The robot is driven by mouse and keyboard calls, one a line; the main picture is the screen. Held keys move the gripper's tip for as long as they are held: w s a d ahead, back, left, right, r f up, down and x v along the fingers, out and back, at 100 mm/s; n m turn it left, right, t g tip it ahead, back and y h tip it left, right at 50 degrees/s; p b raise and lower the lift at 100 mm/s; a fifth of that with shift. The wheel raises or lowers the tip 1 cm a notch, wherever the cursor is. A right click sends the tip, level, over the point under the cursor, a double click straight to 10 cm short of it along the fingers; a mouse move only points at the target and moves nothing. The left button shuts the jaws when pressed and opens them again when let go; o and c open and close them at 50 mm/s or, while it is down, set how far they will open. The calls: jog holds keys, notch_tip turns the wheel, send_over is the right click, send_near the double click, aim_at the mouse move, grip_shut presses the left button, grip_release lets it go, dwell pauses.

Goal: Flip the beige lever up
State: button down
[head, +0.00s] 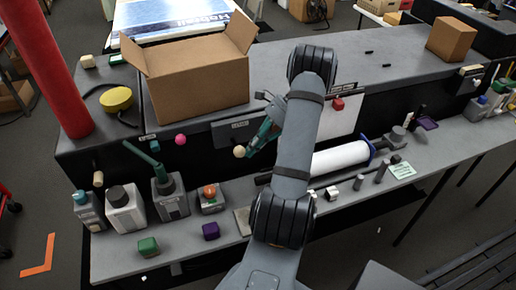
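A beige round knob (239,151) sits on the dark front panel below a small plate, left of the arm. It looks like the end of the beige lever; the lever's stem is not clear from here. My gripper (252,149) is just right of the knob, its teal finger pointing down and left toward it. They look close in the picture, but I cannot tell whether they touch. The arm and the view angle hide part of the gripper, so its opening cannot be made out. A beige cylinder (98,178) also sticks out of the panel at the far left.
An open cardboard box (200,90) stands above.

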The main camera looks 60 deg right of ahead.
jog(key=shift+w+d+r+p, duration=0.15)
jog(key=shift+w+r+p, duration=0.15)
jog(key=shift+r, duration=0.3)
jog(key=shift+w+d+r+p, duration=0.2)
jog(key=shift+r+p, duration=0.15)
jog(key=shift+r, duration=0.3)
jog(key=shift+w+d+r+p, duration=0.1)
jog(key=shift+w+r+p, duration=0.2)
jog(key=shift+r, duration=0.3)
notch_tip(320, 180, down, 4)
jog(key=s+b, duration=0.2)
jog(key=s+d+r, duration=0.1)
jog(key=d+r, duration=0.6)
jog(key=d, duration=0.1)
jog(key=shift+s+d+r+p, duration=0.15)
jog(key=shift+s+p, duration=0.1)
jog(key=shift+p, duration=0.05)
